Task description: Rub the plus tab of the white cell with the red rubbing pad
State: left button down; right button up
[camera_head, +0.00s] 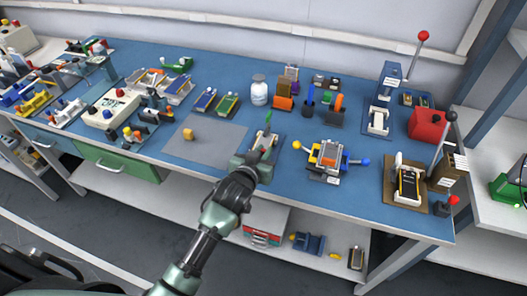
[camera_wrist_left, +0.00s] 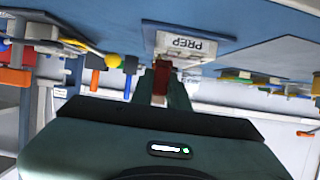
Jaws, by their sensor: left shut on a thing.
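My left gripper (camera_head: 262,151) reaches over the front middle of the blue bench. A white plate marked PREP (camera_wrist_left: 185,43) is close past the fingers in the left wrist view. My right gripper is not in view.
A fixture with yellow and blue knobs (camera_head: 327,156) stands right of the gripper. A white jar (camera_head: 259,91) is behind. Lever presses (camera_head: 407,184) stand far right.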

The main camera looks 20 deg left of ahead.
pick_arm(q)
jog(key=shift+f, duration=0.45)
jog(key=shift+a, duration=0.15)
jog(key=shift+a+p, duration=0.3)
jog(key=shift+a, duration=0.4)
jog(key=shift+d, duration=0.85)
jog(key=shift+a+f+p, duration=0.1)
jog(key=shift+a+p, duration=0.4)
jog(key=shift+a, duration=0.3)
jog(key=shift+d, duration=0.8)
jog(key=shift+a+p, duration=0.65)
jog(key=shift+a, duration=0.2)
jog(key=shift+d, duration=0.9)
